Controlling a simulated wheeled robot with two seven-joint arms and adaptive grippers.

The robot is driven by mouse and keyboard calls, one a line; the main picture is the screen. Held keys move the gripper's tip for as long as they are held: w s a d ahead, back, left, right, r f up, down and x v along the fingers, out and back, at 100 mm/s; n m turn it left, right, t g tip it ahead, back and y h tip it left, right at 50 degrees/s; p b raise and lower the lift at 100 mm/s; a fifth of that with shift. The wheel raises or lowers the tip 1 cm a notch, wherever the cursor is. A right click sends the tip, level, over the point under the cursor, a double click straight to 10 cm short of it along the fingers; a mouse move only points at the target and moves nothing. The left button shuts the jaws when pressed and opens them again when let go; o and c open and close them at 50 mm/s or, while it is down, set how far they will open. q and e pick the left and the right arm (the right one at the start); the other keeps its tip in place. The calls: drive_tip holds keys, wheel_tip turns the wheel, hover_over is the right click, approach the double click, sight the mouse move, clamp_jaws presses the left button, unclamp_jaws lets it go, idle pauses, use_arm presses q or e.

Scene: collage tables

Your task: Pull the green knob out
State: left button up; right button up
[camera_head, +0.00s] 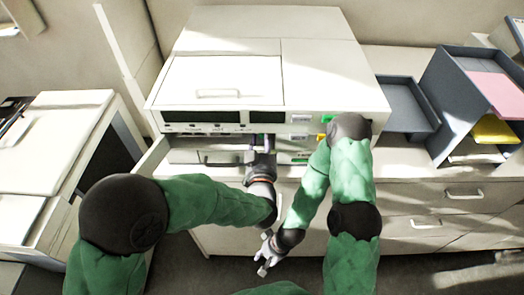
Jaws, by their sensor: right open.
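A white copier-like machine (300,75) stands on a cabinet, with a dark panel strip across its front. I cannot tell which, if any, is the green knob. My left gripper (262,143) reaches up to the machine's front, just below the dark strip. Its fingers are too small to show whether they are shut, and they hide what is behind them. My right gripper (268,258) is open, low in front of the cabinet, away from the machine.
A dark grey tray (402,100) and a shelf unit with pink (497,92) and yellow (496,130) sheets stand right of the machine. Cabinet drawers with handles (464,194) lie below them. Another white unit (55,145) stands at left. My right forearm covers part of the machine's right front.

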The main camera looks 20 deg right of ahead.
use_arm(q)
drive_tip(key=shift+w+d, duration=0.2)
drive_tip(key=shift+w, duration=0.45)
drive_tip(key=shift+c, duration=0.3)
clamp_jaws()
drive_tip(key=shift+v, duration=1.65)
drive_tip(key=shift+o, duration=1.8)
unclamp_jaws()
drive_tip(key=shift+s, duration=0.1)
